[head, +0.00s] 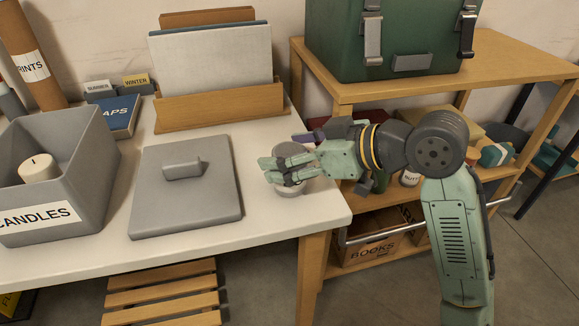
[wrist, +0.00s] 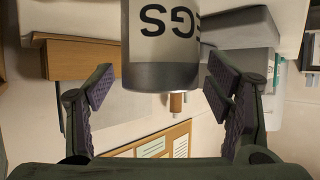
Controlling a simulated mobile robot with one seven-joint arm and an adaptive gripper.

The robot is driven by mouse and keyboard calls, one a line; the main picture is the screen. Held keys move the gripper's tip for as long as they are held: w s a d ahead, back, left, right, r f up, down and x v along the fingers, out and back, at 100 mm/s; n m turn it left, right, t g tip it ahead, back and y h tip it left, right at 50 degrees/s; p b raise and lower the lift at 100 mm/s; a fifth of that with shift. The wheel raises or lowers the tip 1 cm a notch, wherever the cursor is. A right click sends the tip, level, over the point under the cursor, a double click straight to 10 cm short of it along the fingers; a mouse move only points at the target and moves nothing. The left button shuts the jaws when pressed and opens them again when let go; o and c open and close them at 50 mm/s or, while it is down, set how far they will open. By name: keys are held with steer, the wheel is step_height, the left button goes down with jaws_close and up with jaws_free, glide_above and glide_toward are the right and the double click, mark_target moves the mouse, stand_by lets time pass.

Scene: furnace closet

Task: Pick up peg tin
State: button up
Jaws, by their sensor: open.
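The peg tin is a grey cylinder (head: 291,191) standing near the right end of the white tabletop (head: 262,226) in the head view. My gripper (head: 284,172) is in front of its middle, so only its top and lower part show there. In the wrist view, which looks upside down, the tin (wrist: 162,50) has a white label with the letters "EGS" readable and a darker grey band. My gripper (wrist: 160,92) is open, with one finger on each side of the tin. A gap shows between each finger pad and the tin.
A grey lid (head: 190,205) lies left of the tin, beside a grey CANDLES bin (head: 85,165). A wooden file holder (head: 220,107) stands behind. Right of the table is a wooden shelf unit (head: 345,92) bearing a green case (head: 390,35).

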steer(key=shift+c, duration=0.2)
steer(key=c, duration=1.5)
